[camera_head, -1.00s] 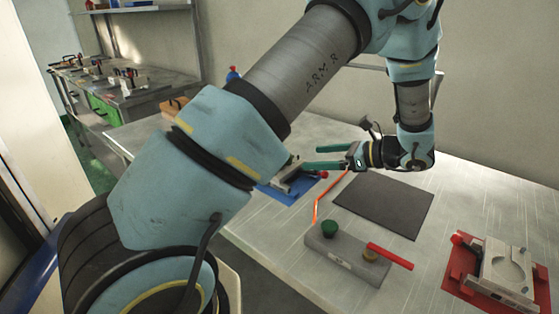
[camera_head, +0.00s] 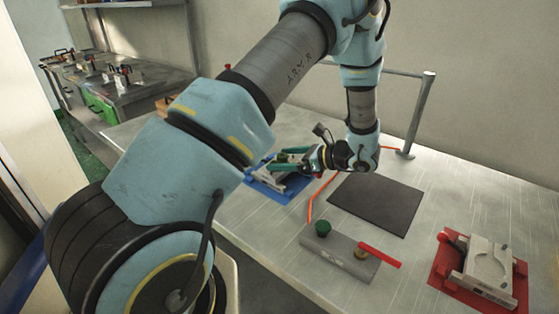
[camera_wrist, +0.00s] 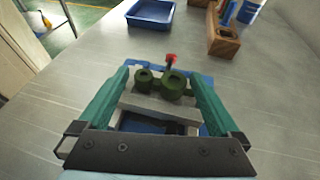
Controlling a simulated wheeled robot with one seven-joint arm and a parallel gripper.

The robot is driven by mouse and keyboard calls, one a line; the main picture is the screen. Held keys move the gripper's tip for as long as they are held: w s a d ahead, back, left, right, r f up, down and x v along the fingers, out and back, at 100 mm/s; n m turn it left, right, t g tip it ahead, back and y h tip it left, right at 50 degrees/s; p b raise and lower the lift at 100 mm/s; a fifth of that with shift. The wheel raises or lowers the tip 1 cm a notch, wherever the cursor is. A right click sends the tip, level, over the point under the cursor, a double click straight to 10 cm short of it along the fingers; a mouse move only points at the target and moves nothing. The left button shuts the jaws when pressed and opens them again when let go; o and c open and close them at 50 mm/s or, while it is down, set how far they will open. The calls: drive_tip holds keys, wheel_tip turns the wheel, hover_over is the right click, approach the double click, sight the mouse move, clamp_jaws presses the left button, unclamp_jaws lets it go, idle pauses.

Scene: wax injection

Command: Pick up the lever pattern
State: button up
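The lever pattern (camera_wrist: 160,84) is dark green with two round ring-shaped ends. In the wrist view it sits on a light grey mold block (camera_wrist: 158,106) over a blue mat (camera_wrist: 158,127). My gripper (camera_wrist: 160,74) is open, with one teal finger on each side of the pattern and a gap on both sides. In the head view my gripper (camera_head: 276,158) is low over the blue mat (camera_head: 286,189) at the table's left part. The pattern is mostly hidden there by the fingers.
A grey box (camera_head: 340,252) with a green knob and red handle stands near the front. A dark mat (camera_head: 376,204) is bare. A red mat (camera_head: 442,285) holds another mold at right.

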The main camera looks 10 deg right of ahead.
drive_tip(key=c, duration=1.1)
drive_tip(key=shift+r, duration=0.1)
